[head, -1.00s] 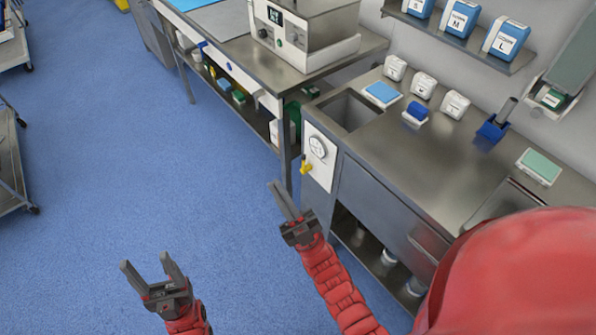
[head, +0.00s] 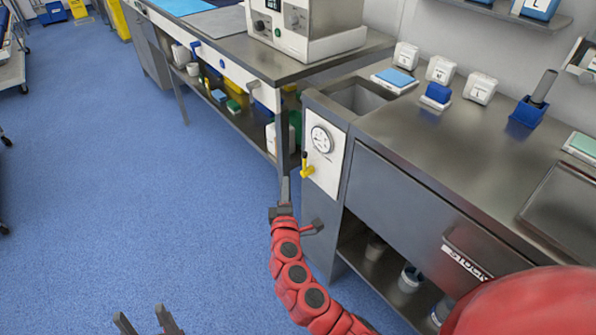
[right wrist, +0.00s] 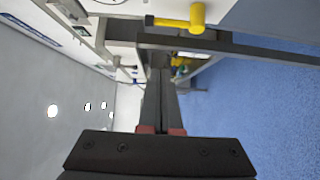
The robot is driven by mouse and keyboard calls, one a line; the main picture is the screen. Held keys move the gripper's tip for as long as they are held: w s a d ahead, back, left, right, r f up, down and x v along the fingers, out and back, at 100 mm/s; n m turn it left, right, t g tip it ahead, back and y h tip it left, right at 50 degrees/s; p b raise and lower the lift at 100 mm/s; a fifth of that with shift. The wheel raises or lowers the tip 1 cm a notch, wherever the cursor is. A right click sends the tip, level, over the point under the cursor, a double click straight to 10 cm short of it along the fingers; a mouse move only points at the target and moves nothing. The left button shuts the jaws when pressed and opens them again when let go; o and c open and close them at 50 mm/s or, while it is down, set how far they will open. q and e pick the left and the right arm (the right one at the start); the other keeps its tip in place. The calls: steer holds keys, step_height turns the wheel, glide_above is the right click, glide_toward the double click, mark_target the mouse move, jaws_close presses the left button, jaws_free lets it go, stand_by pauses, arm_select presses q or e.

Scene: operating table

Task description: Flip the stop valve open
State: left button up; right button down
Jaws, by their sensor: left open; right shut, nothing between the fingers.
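The yellow stop valve (head: 307,171) sits on a white panel (head: 332,180) on the side of the steel cabinet, below a round gauge (head: 321,139). My right gripper (head: 285,188) is shut and empty, just below and left of the valve in the head view, with a gap between them in the picture. In the right wrist view, the yellow lever (right wrist: 182,20) lies across the top, beyond the shut fingertips (right wrist: 160,75). I cannot tell whether they touch. My left gripper (head: 147,325) is open and empty at the bottom edge, only its fingers showing.
A steel table (head: 285,69) with an instrument box stands behind and left of the valve. The cabinet counter (head: 440,135) runs to the right, with a drawer (head: 420,215) below. Blue floor (head: 120,210) to the left is clear.

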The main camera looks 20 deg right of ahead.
steer(key=shift+w, duration=0.1)
steer(key=x, duration=1)
steer(key=s+d, duration=0.2)
steer(key=d, duration=0.1)
steer(key=shift+s+d, duration=0.1)
steer(key=shift+s, duration=0.15)
